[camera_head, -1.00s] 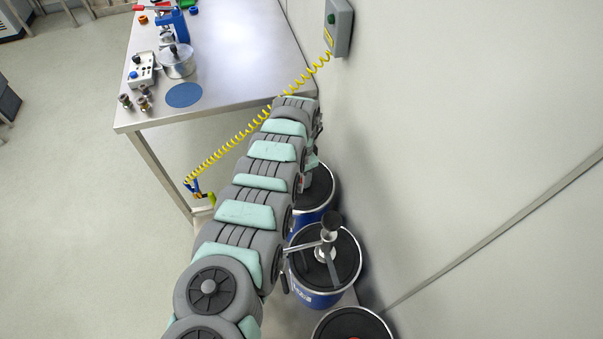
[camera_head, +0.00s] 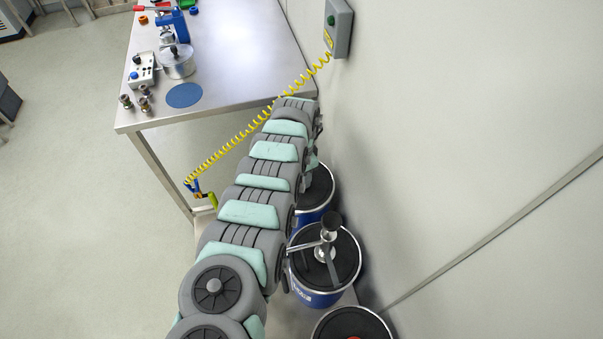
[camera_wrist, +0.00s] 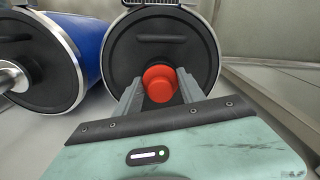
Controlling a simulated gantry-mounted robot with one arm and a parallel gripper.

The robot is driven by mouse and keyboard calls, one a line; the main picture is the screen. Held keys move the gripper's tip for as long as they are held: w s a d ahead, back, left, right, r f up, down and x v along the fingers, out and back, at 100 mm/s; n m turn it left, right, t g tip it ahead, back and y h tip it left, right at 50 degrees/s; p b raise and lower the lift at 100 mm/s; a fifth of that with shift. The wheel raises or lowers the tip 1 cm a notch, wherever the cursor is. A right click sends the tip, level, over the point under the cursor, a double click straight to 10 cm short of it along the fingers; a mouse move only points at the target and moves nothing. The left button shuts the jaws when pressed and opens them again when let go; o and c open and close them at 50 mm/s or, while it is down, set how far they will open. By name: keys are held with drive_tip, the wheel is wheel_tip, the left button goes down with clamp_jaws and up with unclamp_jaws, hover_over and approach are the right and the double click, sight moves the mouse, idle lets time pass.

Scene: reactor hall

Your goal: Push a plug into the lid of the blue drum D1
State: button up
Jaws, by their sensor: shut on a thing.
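In the wrist view my gripper (camera_wrist: 161,92) is shut on a red plug (camera_wrist: 160,82), which sits between the two fingers. Behind the plug is the black lid of a drum (camera_wrist: 125,62) with a metal rim; whether the plug touches the lid or stands apart from it, I cannot tell. In the head view my gripper is hidden behind my arm, beside the farthest blue drum (camera_head: 319,189), which is partly covered by the arm. No label reading D1 is legible.
A neighbouring blue drum (camera_head: 312,297) carries a metal pump (camera_head: 327,250); it also shows in the wrist view (camera_wrist: 88,40). A nearer drum (camera_head: 350,322) has something red on its lid. The wall (camera_head: 450,130) is close on the right. A steel bench (camera_head: 240,60) and coiled yellow hose (camera_head: 240,133) are near my arm.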

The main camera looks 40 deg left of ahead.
drive_tip(key=shift+f, duration=0.2)
idle(0.4)
drive_tip(key=o, duration=1.2)
drive_tip(key=shift+o, duration=1)
drive_tip(key=shift+d, duration=0.1)
drive_tip(key=shift+r, duration=0.1)
wheel_tip(320, 180, up, 11)
drive_tip(key=shift+f+p, duration=0.15)
drive_tip(key=shift+p, duration=0.8)
